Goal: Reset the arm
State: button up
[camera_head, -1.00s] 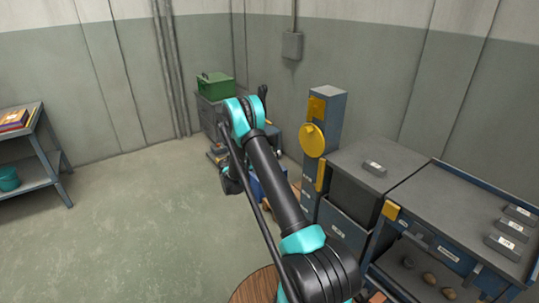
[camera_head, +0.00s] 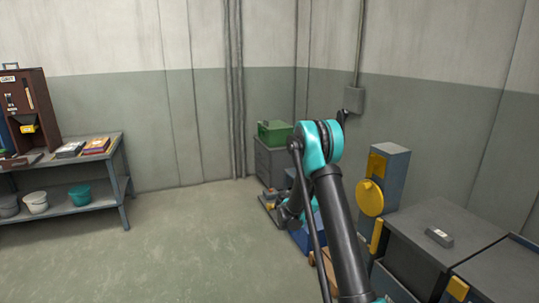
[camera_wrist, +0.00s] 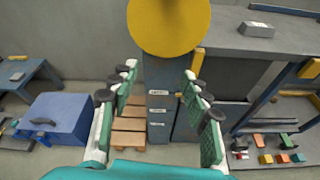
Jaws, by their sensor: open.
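My gripper (camera_wrist: 160,98) is open in the wrist view, with its two teal-and-white fingers wide apart and nothing between them. Beyond the fingers stands a narrow grey-blue cabinet (camera_wrist: 160,105) with labelled drawers and a yellow disc (camera_wrist: 168,22) near its top. In the head view my arm reaches up and away from the bottom centre-right, and the gripper is mostly hidden behind the arm. The yellow disc (camera_head: 370,197) shows to the right of the arm.
A grey bench (camera_head: 440,225) with a small labelled block (camera_head: 439,237) stands at the right. A green box (camera_head: 274,132) sits on a cabinet in the corner. A shelf (camera_head: 72,205) with buckets is at the left. The floor (camera_head: 190,250) between is clear. A blue box (camera_wrist: 58,115) shows in the wrist view.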

jog(key=s+a+r+m+g+y, duration=0.1)
jog(key=s+r+m+y, duration=0.15)
jog(key=s+m, duration=0.45)
jog(key=s+r+m+y, duration=0.2)
jog(key=s+y, duration=0.2)
jog(key=s, duration=0.7)
jog(key=s+a+f+m+y, duration=0.1)
jog(key=s+a+m+y, duration=0.2)
jog(key=s, duration=0.8)
jog(key=s+a+f+m+y, duration=0.2)
jog(key=s+a+m+y, duration=0.2)
jog(key=s+a+m, duration=0.3)
jog(key=s+m, duration=0.1)
jog(key=s, duration=0.4)
jog(key=shift+s+a, duration=0.2)
jog(key=shift+a, duration=0.05)
jog(key=shift+f, duration=0.1)
jog(key=shift+c, duration=0.3)
